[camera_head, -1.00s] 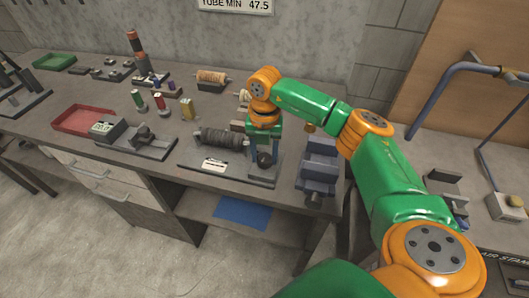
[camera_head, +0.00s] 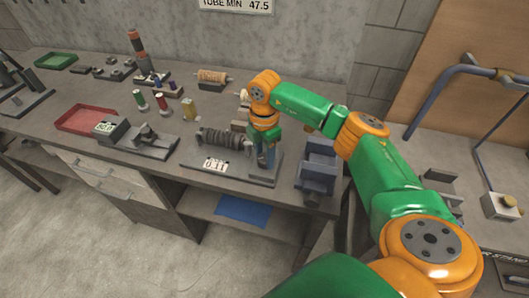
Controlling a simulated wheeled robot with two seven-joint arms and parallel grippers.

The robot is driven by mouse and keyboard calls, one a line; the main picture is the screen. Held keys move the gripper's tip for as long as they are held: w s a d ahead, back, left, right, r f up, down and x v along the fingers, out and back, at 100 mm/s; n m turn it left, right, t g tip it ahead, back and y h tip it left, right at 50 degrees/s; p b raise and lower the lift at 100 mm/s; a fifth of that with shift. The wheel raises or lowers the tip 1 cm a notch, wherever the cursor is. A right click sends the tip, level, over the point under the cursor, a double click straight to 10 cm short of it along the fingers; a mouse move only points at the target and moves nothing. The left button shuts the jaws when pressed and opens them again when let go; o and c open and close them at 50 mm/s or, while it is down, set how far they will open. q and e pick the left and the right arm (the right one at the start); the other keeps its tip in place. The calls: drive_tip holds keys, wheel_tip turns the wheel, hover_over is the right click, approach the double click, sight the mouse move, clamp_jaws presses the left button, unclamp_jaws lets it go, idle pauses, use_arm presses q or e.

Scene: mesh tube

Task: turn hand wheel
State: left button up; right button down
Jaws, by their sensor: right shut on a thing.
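The fixture (camera_head: 192,157) on the front of the bench carries a dark ribbed roller (camera_head: 222,139) and a white label with dark digits (camera_head: 214,165). My right gripper (camera_head: 266,158) points down at the right end of this fixture. It is shut on the hand wheel there, which is mostly hidden behind the fingers and wrist. My left gripper is not in view.
A blue-grey vise-like block (camera_head: 318,172) stands close to the right of my gripper. A red tray (camera_head: 84,120), another dark fixture (camera_head: 150,142) and several small spools lie to the left. A wooden spool (camera_head: 212,77) stands behind. A blue sheet (camera_head: 243,210) lies on the lower shelf.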

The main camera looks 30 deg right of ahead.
sight(264, 157)
drive_tip(key=shift+m, duration=0.6)
drive_tip(key=shift+c, duration=1.5)
unclamp_jaws()
wheel_tip(264, 157, up, 6)
drive_tip(key=shift+r+b, duration=0.2)
drive_tip(key=shift+b, duration=0.7)
drive_tip(key=shift+r, duration=0.4)
